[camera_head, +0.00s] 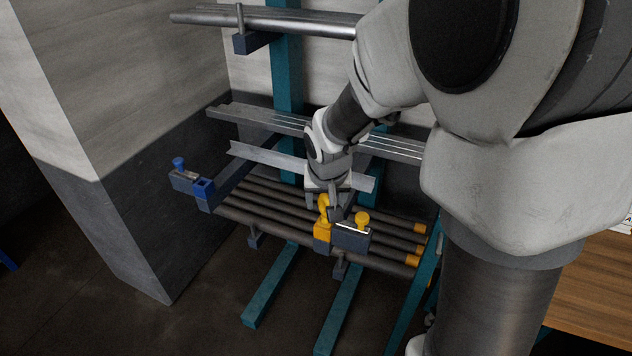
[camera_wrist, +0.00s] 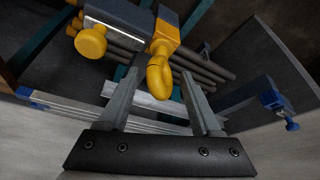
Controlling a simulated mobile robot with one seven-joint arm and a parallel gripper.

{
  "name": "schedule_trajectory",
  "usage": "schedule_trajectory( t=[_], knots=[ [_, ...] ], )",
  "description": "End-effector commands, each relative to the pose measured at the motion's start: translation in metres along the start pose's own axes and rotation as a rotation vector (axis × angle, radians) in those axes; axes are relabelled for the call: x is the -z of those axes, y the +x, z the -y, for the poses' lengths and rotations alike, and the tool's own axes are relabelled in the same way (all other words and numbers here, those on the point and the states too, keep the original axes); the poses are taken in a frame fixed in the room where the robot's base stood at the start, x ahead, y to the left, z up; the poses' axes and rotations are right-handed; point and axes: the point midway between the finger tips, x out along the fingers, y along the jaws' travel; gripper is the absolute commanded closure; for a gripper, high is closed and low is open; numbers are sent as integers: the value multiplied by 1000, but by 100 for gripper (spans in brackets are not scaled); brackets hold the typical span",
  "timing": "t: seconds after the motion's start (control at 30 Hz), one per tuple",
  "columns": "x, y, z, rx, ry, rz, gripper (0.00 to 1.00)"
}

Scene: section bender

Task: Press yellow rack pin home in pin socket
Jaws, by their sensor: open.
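How deep the pin sits is hidden. In the head view the yellow pin (camera_head: 323,203) rises above the yellow socket block (camera_head: 322,236) at the front of the rack. My gripper (camera_head: 333,206) points down just over it. In the wrist view my gripper (camera_wrist: 160,86) is open, with one finger on each side of the looped handle. I see no clear contact between the fingers and the loop.
A grey block (camera_head: 351,238) with a yellow knob (camera_head: 361,218) sits right beside the socket. Dark bars (camera_head: 270,207) lie on the rack's lower level. A blue socket (camera_head: 203,188) and a blue-knobbed block (camera_head: 183,178) are at the left end. Metal profiles (camera_head: 268,122) lie above.

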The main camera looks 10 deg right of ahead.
Motion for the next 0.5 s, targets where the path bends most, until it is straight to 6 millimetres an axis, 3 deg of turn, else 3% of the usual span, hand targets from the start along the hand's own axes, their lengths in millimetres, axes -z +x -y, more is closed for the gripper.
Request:
schedule_trajectory(
  t=[0.27, 0.5],
  knots=[
    [1, -13, 0, 1, 0, -1, 35],
    [2, -62, 0, 2, 0, -5, 35]
  ],
)
